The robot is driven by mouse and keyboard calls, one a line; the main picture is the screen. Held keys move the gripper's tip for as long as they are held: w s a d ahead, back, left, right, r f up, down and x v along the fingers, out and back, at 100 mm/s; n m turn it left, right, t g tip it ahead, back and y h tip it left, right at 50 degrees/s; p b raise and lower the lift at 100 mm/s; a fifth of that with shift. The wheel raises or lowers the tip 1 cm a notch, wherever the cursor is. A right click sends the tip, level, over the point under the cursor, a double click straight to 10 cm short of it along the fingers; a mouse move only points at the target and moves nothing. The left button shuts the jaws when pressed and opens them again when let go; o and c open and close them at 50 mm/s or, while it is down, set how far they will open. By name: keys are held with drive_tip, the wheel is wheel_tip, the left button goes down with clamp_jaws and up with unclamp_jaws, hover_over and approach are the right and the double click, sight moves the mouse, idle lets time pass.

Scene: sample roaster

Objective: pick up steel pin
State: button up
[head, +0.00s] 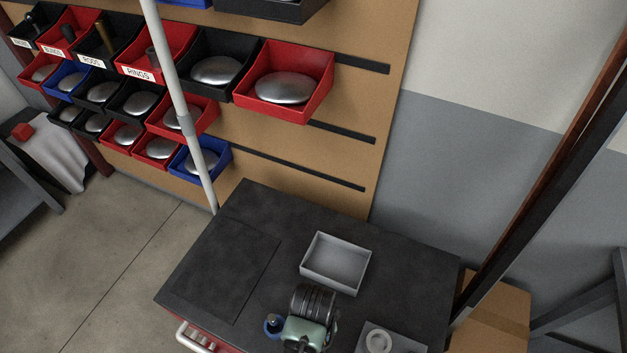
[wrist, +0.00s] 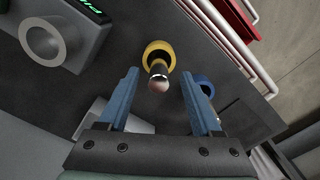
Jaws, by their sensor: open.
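In the wrist view the steel pin (wrist: 158,77) is a short shiny cylinder, seen nearly end-on. Its lower part is inside a yellow ring-shaped holder (wrist: 156,50) on the dark cart top. My gripper (wrist: 158,74) is open, with one blue finger on each side of the pin. Gaps show between the pin and both fingers, and nothing is held. In the head view neither the pin nor the yellow holder can be made out.
A blue holder (head: 272,325) stands close by, near the right finger in the wrist view (wrist: 205,86). A grey block with a ring (wrist: 48,42) stands left. A grey tray (head: 337,264) sits on the cart top (head: 215,265), whose left part is clear.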

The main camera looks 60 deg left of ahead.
drive_tip(key=shift+f, duration=1.6)
clamp_jaws()
drive_tip(key=shift+w, duration=0.1)
